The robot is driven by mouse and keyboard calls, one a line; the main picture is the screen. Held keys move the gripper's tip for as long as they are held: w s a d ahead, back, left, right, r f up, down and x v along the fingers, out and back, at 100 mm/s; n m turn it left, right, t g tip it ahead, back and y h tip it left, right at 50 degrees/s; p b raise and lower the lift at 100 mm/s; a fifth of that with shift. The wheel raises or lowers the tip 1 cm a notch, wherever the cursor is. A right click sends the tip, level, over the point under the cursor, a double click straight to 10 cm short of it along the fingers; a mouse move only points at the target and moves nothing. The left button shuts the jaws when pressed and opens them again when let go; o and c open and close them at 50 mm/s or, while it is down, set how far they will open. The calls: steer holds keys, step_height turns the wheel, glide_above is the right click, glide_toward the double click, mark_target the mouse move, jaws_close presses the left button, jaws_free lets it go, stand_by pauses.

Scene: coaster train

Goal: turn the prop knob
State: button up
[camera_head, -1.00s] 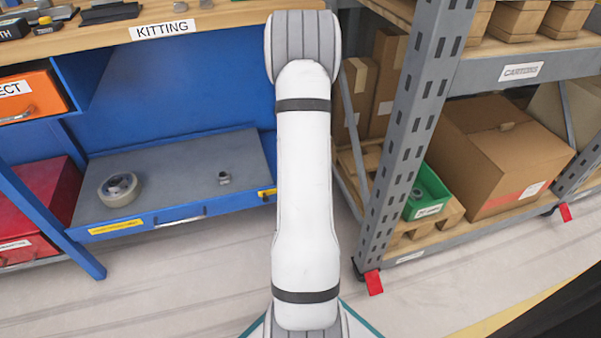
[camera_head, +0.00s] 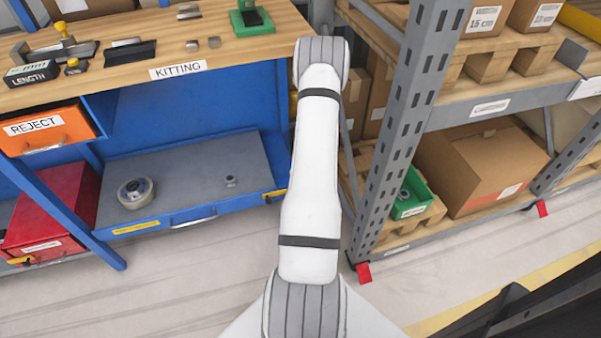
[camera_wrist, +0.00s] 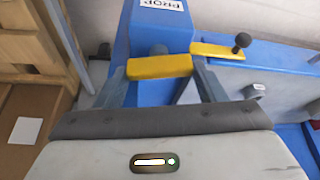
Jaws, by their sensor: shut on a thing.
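In the wrist view a blue post with a white PROP label (camera_wrist: 161,14) stands in front of my gripper (camera_wrist: 160,76). The yellow bar-shaped prop knob (camera_wrist: 160,66) lies crosswise between the two fingers, in front of a round blue-grey part of the post. My gripper is shut on the knob, one finger at each end. To its right is a yellow lever (camera_wrist: 217,50) with a black ball on top. In the head view my arm hides the gripper and the knob.
A wooden bench (camera_head: 120,67) with small parts stands at left above a grey-topped blue shelf (camera_head: 190,175). A grey rack post (camera_head: 405,130) and a cardboard box (camera_head: 475,165) stand right. The floor in front is clear.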

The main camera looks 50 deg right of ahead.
steer(key=shift+w, duration=0.15)
stand_by(0.4)
steer(key=o, duration=1)
steer(key=shift+r+p, duration=0.1)
steer(key=shift+p, duration=0.2)
steer(key=p+v, duration=0.1)
steer(key=v, duration=0.3)
steer(key=p+v, duration=0.2)
steer(key=v, duration=0.1)
steer(key=shift+s+r, duration=0.25)
steer(key=shift+s, duration=0.1)
steer(key=shift+c, duration=0.5)
